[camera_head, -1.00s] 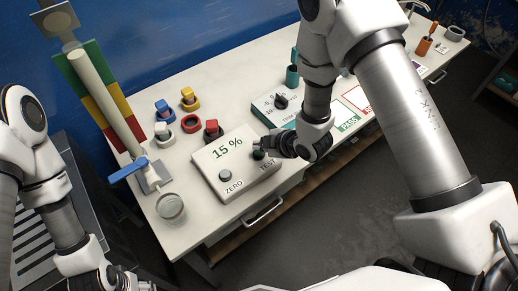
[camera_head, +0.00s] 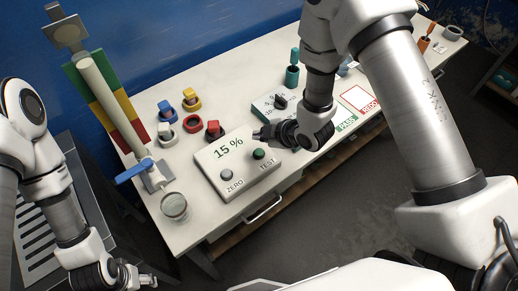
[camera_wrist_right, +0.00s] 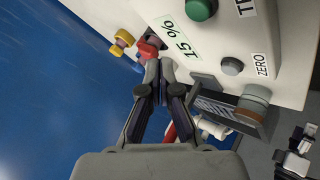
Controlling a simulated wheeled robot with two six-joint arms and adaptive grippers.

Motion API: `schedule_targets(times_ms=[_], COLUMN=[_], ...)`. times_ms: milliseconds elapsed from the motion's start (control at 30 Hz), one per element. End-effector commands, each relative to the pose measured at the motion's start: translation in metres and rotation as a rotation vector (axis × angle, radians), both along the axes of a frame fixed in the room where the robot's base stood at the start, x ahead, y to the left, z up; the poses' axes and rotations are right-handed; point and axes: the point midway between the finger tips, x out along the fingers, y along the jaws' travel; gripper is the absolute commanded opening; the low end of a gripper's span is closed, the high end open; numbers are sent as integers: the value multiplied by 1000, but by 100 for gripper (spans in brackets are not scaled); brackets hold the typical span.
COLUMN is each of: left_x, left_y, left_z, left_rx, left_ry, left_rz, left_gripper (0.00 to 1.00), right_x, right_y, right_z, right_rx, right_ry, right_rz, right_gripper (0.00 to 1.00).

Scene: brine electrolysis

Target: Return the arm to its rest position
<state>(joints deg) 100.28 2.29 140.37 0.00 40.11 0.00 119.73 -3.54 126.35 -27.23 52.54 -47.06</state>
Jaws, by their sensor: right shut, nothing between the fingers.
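My right gripper (camera_head: 259,134) is shut and empty. It hangs above the far right edge of the test box (camera_head: 207,165), clear of its green TEST button (camera_head: 259,154). The box reads 15 % and has a grey ZERO button (camera_head: 226,174). In the right wrist view the shut fingers (camera_wrist_right: 161,66) are in front, with the green button (camera_wrist_right: 200,9) beyond them at the top. My left gripper (camera_head: 146,279) is low at the left of the head view, too small there to tell its jaws.
A column with a blue-handled valve (camera_head: 131,171) and a glass beaker (camera_head: 174,208) stand at the table's left end. Red, blue and yellow plugs (camera_head: 189,97) sit in rings behind the box. PASS (camera_head: 347,122) and REDO (camera_head: 368,103) mats lie right. Floor in front is clear.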

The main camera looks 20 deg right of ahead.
Motion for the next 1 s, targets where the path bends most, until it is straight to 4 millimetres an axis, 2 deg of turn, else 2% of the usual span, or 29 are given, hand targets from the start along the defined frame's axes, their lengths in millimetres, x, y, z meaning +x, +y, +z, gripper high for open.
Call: schedule_targets(times_ms=[667,767,867,1000], left_x=[0,0,0,0], left_y=[0,0,0,0], left_z=[0,-1,0,0], left_rx=[0,0,0,0], left_ry=[0,0,0,0], left_rz=[0,0,0,0], left_gripper=[67,67,67,67], right_x=[-3,-25,-69,-145], right_y=[-2,-13,-33,-62], right_z=[-4,-26,-62,-103], right_rx=[5,37,89,134], right_ry=[16,120,311,572], right_rz=[-15,-124,-349,-719], right_gripper=[0,0,0,0])
